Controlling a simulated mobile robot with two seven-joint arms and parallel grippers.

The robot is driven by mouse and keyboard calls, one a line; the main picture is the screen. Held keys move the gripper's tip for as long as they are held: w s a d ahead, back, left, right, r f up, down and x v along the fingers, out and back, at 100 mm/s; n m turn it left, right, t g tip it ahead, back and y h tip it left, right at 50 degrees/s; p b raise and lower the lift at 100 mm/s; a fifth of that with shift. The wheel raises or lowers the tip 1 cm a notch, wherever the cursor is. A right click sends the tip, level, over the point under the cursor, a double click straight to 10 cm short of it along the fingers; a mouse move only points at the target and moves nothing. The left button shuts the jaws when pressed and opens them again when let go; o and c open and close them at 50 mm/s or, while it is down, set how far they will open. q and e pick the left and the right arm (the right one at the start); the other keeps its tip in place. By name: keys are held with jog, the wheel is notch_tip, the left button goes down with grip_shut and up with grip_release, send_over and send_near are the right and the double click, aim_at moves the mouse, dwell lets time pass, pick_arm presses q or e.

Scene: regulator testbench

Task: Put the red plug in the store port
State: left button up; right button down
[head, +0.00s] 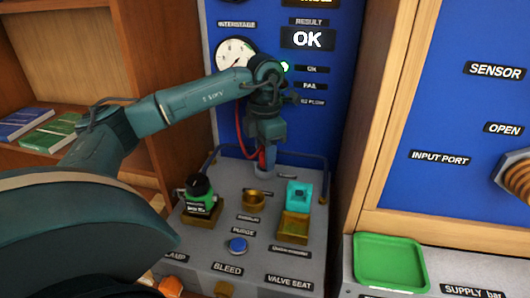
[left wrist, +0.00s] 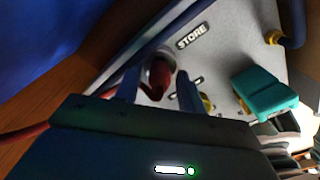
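The red plug (head: 262,159) is at the store port (head: 264,171) on the grey bench top, right below my left gripper (head: 268,148). In the left wrist view the plug (left wrist: 160,75) sits in the round port mouth beside the STORE label (left wrist: 193,37). The fingers of my left gripper (left wrist: 158,92) stand apart on either side of the plug, with a visible gap to the right finger. How deep the plug sits is hidden. A red hose (head: 239,132) runs down from the gauge towards it. My right gripper is not in view.
A green-and-black device (head: 201,197), brass cup (head: 257,198), teal block (head: 299,193) and blue button (head: 237,244) are on the bench. The blue panel behind shows OK (head: 307,39). A green tray (head: 390,262) lies to the right, past a wooden post.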

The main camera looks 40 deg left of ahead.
pick_arm(q)
jog(key=shift+o, duration=0.3)
notch_tip(320, 180, up, 12)
jog(key=p, duration=0.1)
jog(key=shift+r+p, duration=0.15)
jog(key=shift+p, duration=0.15)
jog(key=shift+s, duration=0.1)
dwell(0.5)
